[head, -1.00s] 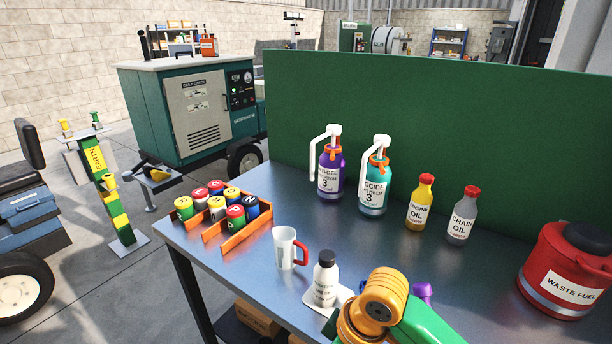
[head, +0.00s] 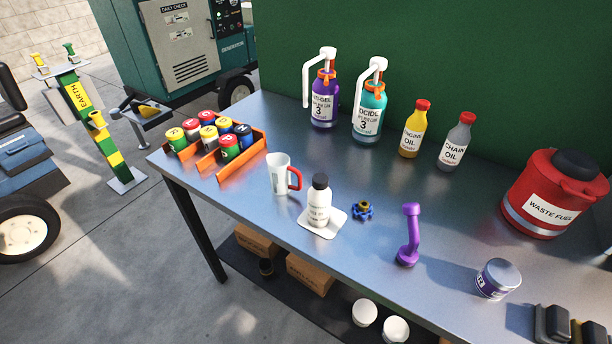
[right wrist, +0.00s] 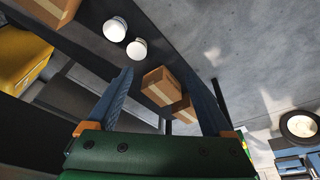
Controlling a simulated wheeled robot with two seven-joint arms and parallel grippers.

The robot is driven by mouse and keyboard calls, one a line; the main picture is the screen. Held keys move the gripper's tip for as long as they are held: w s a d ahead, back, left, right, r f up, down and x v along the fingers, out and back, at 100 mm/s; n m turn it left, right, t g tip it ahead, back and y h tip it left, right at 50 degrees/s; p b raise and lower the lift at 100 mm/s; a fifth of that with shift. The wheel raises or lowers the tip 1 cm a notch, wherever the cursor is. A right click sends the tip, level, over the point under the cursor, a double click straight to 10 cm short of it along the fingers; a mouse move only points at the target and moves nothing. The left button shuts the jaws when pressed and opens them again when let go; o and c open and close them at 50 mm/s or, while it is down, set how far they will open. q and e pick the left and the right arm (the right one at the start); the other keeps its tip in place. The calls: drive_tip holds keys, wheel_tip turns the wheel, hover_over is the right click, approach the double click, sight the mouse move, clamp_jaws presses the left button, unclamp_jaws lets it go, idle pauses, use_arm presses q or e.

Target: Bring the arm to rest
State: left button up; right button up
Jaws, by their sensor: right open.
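My right gripper (right wrist: 166,98) shows in the right wrist view with its two dark blue fingers spread wide apart. The gap between them is empty. Beyond the fingers are cardboard boxes (right wrist: 158,86) on the dark lower shelf under the bench, and grey floor. The fingers appear clear of the boxes. I cannot make out my right gripper for sure in the head view. My left gripper is not in view.
The metal bench (head: 330,245) holds a white bottle (head: 319,205) on a pad, a red-handled mug (head: 280,174), a blue knob (head: 361,210), a purple tool (head: 409,235), a tin (head: 497,279), an orange rack (head: 232,160), several bottles and a waste fuel can (head: 553,198).

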drive_tip(key=s+f+g, duration=0.1)
drive_tip(key=s+f, duration=0.1)
drive_tip(key=f, duration=0.5)
drive_tip(key=s+f, duration=0.3)
drive_tip(key=f, duration=0.4)
drive_tip(key=s+d+f+g, duration=0.1)
drive_tip(key=s+d+f, duration=0.1)
drive_tip(key=s+f, duration=0.4)
drive_tip(key=s, duration=0.3)
drive_tip(key=shift+s+f, duration=0.25)
drive_tip(key=shift+s, duration=0.15)
drive_tip(key=shift+d, duration=0.15)
